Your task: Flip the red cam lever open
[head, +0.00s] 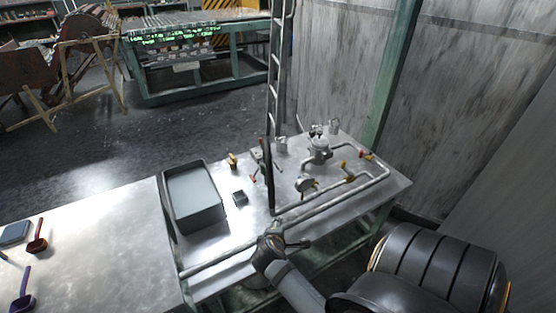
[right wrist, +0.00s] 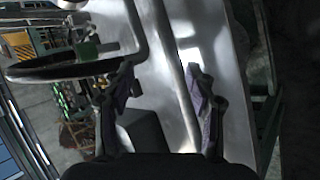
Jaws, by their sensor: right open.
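Several small red parts show on the metal table in the head view. My right gripper (head: 288,241) is over the table's front edge, near the long pipe (head: 225,256) and apart from both red parts. In the right wrist view its fingers (right wrist: 160,74) are open, with a grey pipe (right wrist: 178,85) showing between them; I cannot tell whether they touch it. My left gripper is out of view.
A grey tray (head: 166,206) stands left of the pipes, with a small dark block (head: 240,198) beside it. Round metal fittings (head: 319,147) stand at the back.

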